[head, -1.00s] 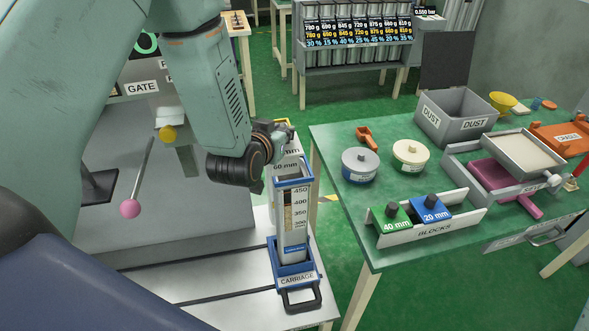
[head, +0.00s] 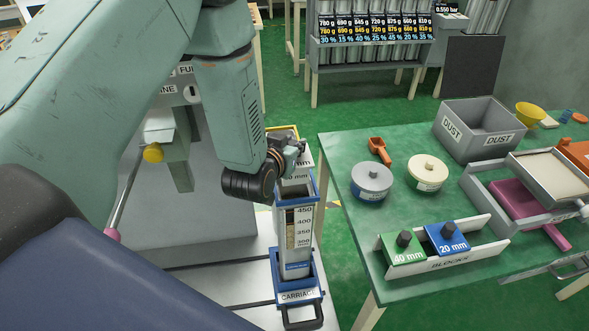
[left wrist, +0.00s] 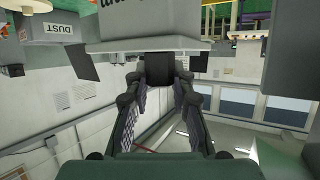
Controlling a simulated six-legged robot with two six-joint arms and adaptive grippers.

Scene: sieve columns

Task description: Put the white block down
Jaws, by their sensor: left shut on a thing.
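The white block (head: 296,176), with "mm" lettering showing, is at the open blue-rimmed top of the clear column (head: 298,236) on the carriage (head: 298,296). Whether it hangs above the rim or is partly inside, I cannot tell. My left gripper (head: 290,154) is shut on the block's dark knob and is right over the column's top. The left wrist view shows the fingers on the dark knob (left wrist: 160,69), with the pale block (left wrist: 150,46) beyond it. My right gripper is not in view.
On the green table at right are a block holder (head: 456,262) with green (head: 405,251) and blue (head: 447,238) blocks, two round tins (head: 371,183), an orange scoop (head: 378,150) and a grey dust bin (head: 480,126). A floor gap separates table and carriage.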

